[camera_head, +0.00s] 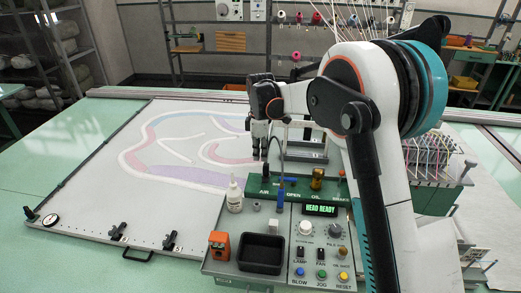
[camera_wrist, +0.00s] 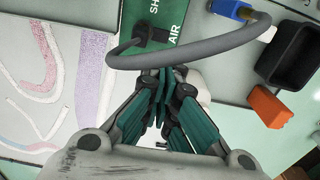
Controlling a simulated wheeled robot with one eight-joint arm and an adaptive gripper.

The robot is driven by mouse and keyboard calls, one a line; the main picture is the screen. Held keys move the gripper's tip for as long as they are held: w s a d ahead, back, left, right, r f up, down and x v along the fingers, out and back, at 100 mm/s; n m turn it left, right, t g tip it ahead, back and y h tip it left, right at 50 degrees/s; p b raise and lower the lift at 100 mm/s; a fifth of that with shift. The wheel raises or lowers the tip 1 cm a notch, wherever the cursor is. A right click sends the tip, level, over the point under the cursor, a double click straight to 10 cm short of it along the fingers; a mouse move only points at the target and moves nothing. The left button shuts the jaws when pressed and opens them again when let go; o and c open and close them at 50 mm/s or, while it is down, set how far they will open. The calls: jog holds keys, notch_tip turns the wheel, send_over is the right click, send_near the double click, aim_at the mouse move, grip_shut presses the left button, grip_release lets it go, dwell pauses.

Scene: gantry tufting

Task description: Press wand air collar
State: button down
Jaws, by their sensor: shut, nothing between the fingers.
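A grey hose (camera_head: 283,150) arcs from a dark fitting by the AIR label on the green strip (camera_head: 338,191) down to a blue piece (camera_head: 280,197). The hose (camera_wrist: 200,45) also crosses the wrist view, from the dark fitting (camera_wrist: 152,36) to the blue piece (camera_wrist: 230,9). I cannot tell which part is the wand's air collar. My gripper (camera_head: 260,149) points down above the far left of the console. In the wrist view its teal fingers (camera_wrist: 163,115) are shut and empty, close to the hose; contact cannot be told.
The console display (camera_head: 320,209) reads HEAD READY. A white bottle (camera_head: 234,196), an orange block (camera_head: 219,245) and a black tray (camera_head: 261,254) stand at its left. The tufting cloth (camera_head: 100,195) lies wide and mostly clear. A threaded rack (camera_head: 437,160) stands at the right.

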aim_at(266, 178)
notch_tip(266, 178, down, 9)
jog(key=shift+f, duration=0.15)
dwell(0.4)
